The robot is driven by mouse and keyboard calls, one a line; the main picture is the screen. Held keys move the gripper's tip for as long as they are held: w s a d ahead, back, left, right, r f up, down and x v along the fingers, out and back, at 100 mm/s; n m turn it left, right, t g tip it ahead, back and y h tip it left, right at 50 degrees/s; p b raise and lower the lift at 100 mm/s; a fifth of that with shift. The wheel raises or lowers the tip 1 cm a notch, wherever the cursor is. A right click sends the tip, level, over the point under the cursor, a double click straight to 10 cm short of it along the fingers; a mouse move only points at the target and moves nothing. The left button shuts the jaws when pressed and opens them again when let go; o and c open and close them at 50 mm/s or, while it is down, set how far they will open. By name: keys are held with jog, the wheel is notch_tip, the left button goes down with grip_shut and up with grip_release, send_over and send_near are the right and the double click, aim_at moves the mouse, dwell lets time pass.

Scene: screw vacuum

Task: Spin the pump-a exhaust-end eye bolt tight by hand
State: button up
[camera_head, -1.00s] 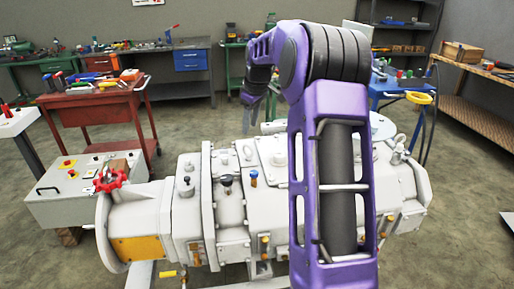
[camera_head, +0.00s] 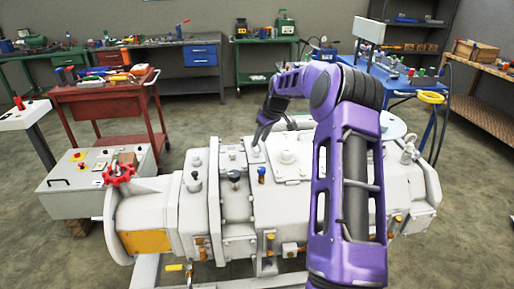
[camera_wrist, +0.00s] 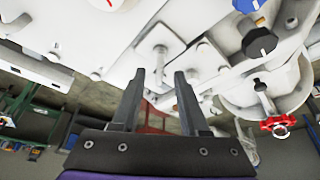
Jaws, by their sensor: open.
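The white pump (camera_head: 285,200) lies across the middle of the head view. My gripper (camera_head: 256,147) is low over its top, left of the large round cap. In the wrist view my gripper (camera_wrist: 160,73) has two dark fingers apart, with nothing held between them. A pale upright fitting with a rounded end (camera_wrist: 160,50), which looks like the eye bolt, stands on a flat plate and appears in the gap between the fingertips. I cannot make out its eye opening, its thread or whether it touches a finger. In the head view my gripper hides that spot.
A dark knob (camera_wrist: 260,42) and a red handwheel (camera_wrist: 278,126) are right of the fingers in the wrist view. A blue-topped fitting (camera_head: 262,174) stands near my gripper. A red cart (camera_head: 105,100) and control box (camera_head: 95,185) stand left; a blue table (camera_head: 400,85) stands behind.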

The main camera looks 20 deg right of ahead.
aim_at(257, 154)
jog(key=shift+x, duration=2.4)
grip_shut()
